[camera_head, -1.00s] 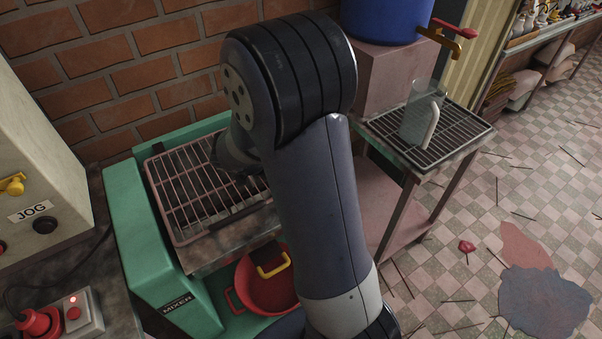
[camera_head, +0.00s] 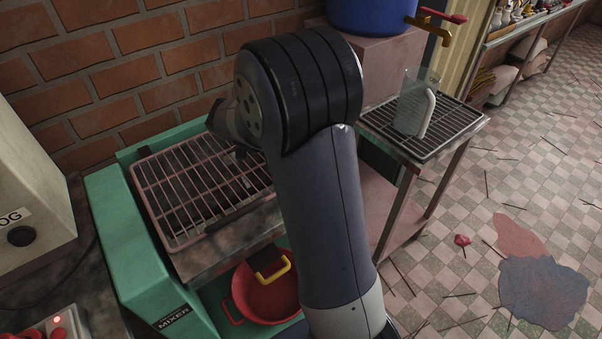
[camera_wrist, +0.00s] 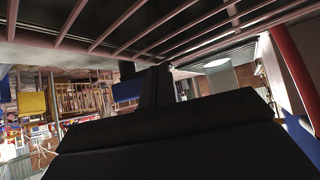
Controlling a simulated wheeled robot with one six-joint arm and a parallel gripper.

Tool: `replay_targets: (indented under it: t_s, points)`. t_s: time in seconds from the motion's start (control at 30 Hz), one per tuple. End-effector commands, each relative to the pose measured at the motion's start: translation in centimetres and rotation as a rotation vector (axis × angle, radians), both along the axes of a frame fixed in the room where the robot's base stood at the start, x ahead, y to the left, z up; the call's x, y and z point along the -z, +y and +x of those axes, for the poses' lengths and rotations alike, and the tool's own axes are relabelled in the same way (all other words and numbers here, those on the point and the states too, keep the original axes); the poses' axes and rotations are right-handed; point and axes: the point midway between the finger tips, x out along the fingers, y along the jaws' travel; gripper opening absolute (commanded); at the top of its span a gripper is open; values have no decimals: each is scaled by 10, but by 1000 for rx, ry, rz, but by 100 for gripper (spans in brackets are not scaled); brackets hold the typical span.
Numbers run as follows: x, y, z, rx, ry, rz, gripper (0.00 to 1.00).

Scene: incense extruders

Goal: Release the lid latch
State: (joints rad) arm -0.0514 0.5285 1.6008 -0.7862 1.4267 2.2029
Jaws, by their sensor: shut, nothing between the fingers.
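The green mixer (camera_head: 125,240) stands against the brick wall. Its lid, a pinkish barred grille (camera_head: 165,205), lies flat over the tub. I cannot make out a lid latch for certain in either view. My arm covers the right part of the mixer in the head view, and my gripper's tips are hidden there. In the wrist view my gripper (camera_wrist: 157,84) is a dark shape, shut and empty, with grille bars (camera_wrist: 135,35) just above it. I cannot tell whether it touches them.
A red pan (camera_head: 262,300) with a yellow handle sits under the mixer's front. To the right a metal stand (camera_head: 440,142) bears a clear jug (camera_head: 411,105), below a blue barrel (camera_head: 372,14). A beige control box (camera_head: 30,190) is at the left. Floor at right is mostly open.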

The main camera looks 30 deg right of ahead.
Motion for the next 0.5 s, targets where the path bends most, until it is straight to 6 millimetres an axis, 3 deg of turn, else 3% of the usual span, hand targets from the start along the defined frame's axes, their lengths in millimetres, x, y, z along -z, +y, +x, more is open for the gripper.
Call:
replay_targets:
  t_s: [0.3,0.5]
  points:
    - [4,-14,6,228,-1,2,0]
    - [4,-23,6,219,0,0,0]
